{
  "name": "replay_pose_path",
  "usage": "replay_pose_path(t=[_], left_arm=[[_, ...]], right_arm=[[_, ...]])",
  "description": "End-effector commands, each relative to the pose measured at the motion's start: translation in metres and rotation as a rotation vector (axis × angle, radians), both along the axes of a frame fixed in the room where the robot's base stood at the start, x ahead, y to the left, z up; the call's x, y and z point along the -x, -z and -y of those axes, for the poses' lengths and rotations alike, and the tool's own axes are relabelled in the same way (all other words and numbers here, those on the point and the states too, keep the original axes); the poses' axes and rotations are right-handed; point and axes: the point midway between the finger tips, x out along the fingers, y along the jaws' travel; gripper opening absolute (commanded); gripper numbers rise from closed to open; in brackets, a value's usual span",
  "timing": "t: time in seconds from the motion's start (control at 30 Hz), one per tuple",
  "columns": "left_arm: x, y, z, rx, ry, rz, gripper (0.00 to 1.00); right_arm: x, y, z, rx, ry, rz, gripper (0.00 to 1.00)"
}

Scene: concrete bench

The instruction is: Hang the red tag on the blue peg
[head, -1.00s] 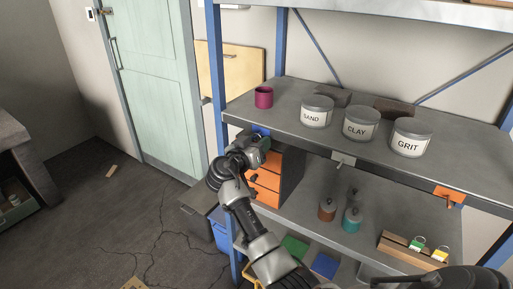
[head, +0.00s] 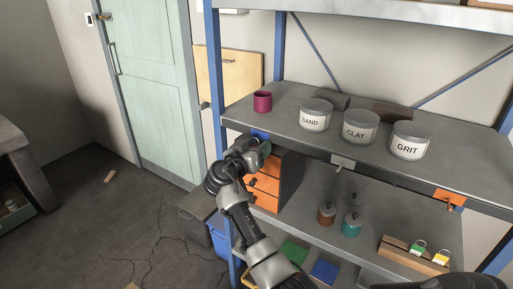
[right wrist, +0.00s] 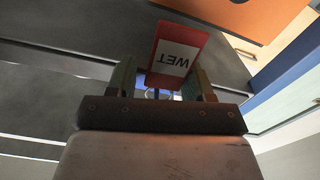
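The red tag (right wrist: 178,50) shows in the right wrist view, with a white label reading WET upside down. It is tilted a little against my fingers. Its thin ring shows low between the fingers, close to a small blue patch. I cannot tell whether the ring is around the peg. My right gripper (right wrist: 163,82) looks open, with a gap between its fingers at the tag. In the head view my right gripper (head: 264,152) is at the shelf's front edge, just below the blue peg's plate (head: 260,134). It hides the peg and tag there. My left gripper is not in view.
A grey peg (head: 342,163) and an orange peg (head: 451,200) are further right on the shelf edge. Orange drawers (head: 264,185) stand below my right gripper. A magenta cup (head: 263,102) and labelled cans stand above. A wooden rack (head: 412,259) holds green and yellow tags.

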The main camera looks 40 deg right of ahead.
Motion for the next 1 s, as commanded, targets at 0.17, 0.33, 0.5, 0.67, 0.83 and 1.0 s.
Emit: replay_pose_path(t=[0.17, 0.33, 0.5, 0.67, 0.83, 1.0], left_arm=[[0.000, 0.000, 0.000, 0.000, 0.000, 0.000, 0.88], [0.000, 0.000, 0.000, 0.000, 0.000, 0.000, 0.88], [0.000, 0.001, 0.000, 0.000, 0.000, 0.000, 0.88], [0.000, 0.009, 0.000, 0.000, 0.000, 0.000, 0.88], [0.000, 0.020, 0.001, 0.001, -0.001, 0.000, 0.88], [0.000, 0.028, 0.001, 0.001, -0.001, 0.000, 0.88]], right_arm=[[0.001, 0.000, 0.003, 0.000, 0.007, 0.000, 0.67], [0.001, -0.001, 0.003, 0.000, 0.008, 0.001, 0.67], [0.003, 0.000, 0.000, 0.001, 0.008, 0.002, 0.67], [0.009, 0.003, -0.021, 0.000, 0.003, 0.002, 0.67], [0.023, 0.004, -0.055, -0.003, 0.001, 0.001, 0.67], [0.033, 0.003, -0.083, -0.001, 0.000, 0.001, 0.67]])
